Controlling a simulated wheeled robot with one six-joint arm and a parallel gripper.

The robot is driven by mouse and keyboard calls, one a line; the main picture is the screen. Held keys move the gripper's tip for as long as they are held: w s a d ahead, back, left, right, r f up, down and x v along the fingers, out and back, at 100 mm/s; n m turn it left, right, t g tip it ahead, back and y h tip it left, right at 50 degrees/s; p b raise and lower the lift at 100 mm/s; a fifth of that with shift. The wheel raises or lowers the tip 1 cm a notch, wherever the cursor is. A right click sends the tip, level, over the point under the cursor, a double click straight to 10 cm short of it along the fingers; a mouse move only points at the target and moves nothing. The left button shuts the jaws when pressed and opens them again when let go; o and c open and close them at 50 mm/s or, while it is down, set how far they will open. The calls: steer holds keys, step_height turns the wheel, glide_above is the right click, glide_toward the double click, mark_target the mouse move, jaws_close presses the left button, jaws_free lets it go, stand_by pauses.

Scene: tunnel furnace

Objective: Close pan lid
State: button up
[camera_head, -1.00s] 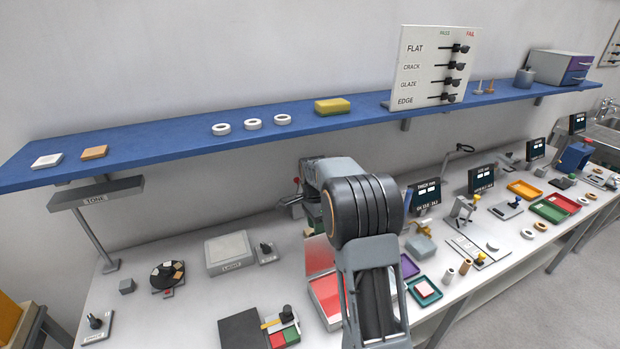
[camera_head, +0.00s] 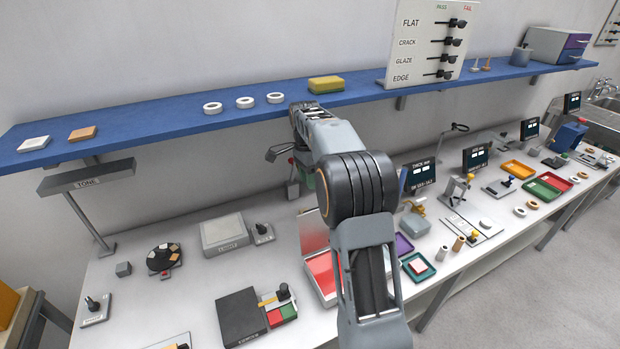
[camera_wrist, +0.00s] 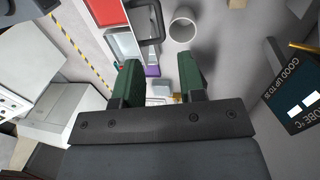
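An open pan with a red inside (camera_head: 322,275) and a pale rim sits on the bench at the centre of the head view, partly hidden by my arm. Its pale lid (camera_head: 313,230) appears raised at the back. The red inside also shows at the top left of the wrist view (camera_wrist: 98,10). A dark, handle-like loop (camera_wrist: 145,20) lies beside it; I cannot tell whether it belongs to the lid. My gripper (camera_wrist: 160,76) is open, with nothing seen between its green fingers, apart from the pan and the loop. In the head view my arm mostly hides it.
A blue shelf (camera_head: 180,125) with rings and a yellow block runs above the bench. A display (camera_head: 418,178) stands right of my arm. A purple tray (camera_head: 403,244) and a green tray (camera_head: 418,267) lie right of the pan. A white cylinder (camera_wrist: 182,25) stands near the loop.

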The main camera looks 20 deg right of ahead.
stand_by(0.3)
steer(key=s+a+n+t, duration=0.3)
steer(key=s+a+n, duration=0.2)
steer(key=s+n, duration=0.4)
steer(key=s+a+n+t, duration=0.3)
steer(key=s+a+n, duration=0.3)
steer(key=s, duration=0.8)
steer(key=n, duration=0.3)
steer(key=shift+s+a+r+t, duration=0.2)
steer(key=shift+s+r+t, duration=0.05)
steer(key=shift+r+t, duration=0.1)
